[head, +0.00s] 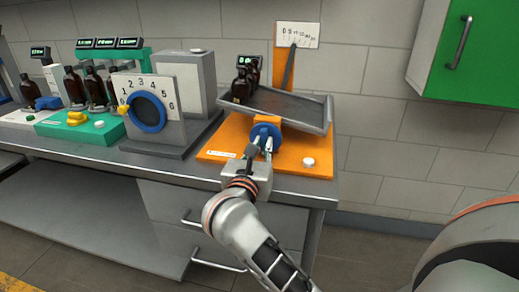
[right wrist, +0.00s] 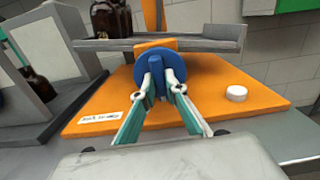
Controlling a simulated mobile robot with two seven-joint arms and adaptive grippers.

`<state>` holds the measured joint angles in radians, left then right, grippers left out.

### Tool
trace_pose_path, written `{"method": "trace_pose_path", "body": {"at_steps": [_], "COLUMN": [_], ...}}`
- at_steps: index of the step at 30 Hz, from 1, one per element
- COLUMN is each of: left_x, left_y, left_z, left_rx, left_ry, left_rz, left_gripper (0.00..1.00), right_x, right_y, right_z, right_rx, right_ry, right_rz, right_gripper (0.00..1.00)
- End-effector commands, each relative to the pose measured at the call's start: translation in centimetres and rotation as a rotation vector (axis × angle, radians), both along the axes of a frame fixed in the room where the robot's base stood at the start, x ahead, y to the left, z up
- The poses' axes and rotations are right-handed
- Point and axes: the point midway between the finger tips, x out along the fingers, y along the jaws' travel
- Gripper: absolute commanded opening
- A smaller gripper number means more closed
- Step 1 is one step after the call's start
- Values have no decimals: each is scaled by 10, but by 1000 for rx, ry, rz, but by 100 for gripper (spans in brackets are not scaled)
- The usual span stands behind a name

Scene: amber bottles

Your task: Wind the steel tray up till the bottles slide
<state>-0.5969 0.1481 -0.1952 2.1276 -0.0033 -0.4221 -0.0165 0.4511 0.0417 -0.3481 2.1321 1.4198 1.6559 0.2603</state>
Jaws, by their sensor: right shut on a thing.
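The steel tray (head: 285,104) sits above an orange base (head: 295,152), tilted slightly with its right end lower. Dark amber bottles (head: 241,86) stand upright close together at its left, higher end; one also shows in the right wrist view (right wrist: 107,20), its top cut off. My right gripper (head: 261,149) is at the front of the rig, shut on the blue winding knob (head: 266,130). In the right wrist view its fingers (right wrist: 162,88) close around the knob's raised grip (right wrist: 157,80). My left gripper is not in view.
An upright scale (head: 298,35) with a grey pointer (head: 288,70) stands behind the tray. A white button (head: 308,162) is on the base. Left are a numbered blue dial (head: 149,112) and a green stand (head: 72,125) with more bottles. A green cabinet (head: 478,50) hangs right.

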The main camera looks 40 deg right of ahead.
Motion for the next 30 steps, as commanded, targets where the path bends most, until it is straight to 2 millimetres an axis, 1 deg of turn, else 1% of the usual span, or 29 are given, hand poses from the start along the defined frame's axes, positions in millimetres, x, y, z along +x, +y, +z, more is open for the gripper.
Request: {"method": "trace_pose_path", "body": {"at_steps": [1, 6, 14, 24, 25, 26, 30], "left_x": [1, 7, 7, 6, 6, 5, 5], "left_y": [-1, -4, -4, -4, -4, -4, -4], "left_z": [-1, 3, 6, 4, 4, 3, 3], "left_rx": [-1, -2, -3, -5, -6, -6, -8], "left_ry": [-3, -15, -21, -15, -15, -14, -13], "left_rz": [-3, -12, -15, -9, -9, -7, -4], "left_gripper": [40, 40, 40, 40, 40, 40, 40], "right_x": [0, 0, 0, 0, 0, 0, 0], "right_y": [0, 1, 1, 1, 1, 1, 1], "right_z": [-4, -3, 0, 0, 0, 0, 0], "right_rx": [17, 56, 78, 78, 78, 77, 77], "right_ry": [-13, -60, -88, -90, -90, -89, -89], "right_rz": [1, 1, 1, 1, 1, 1, 1], "right_gripper": [0, 0, 0, 0, 20, 28, 29]}}
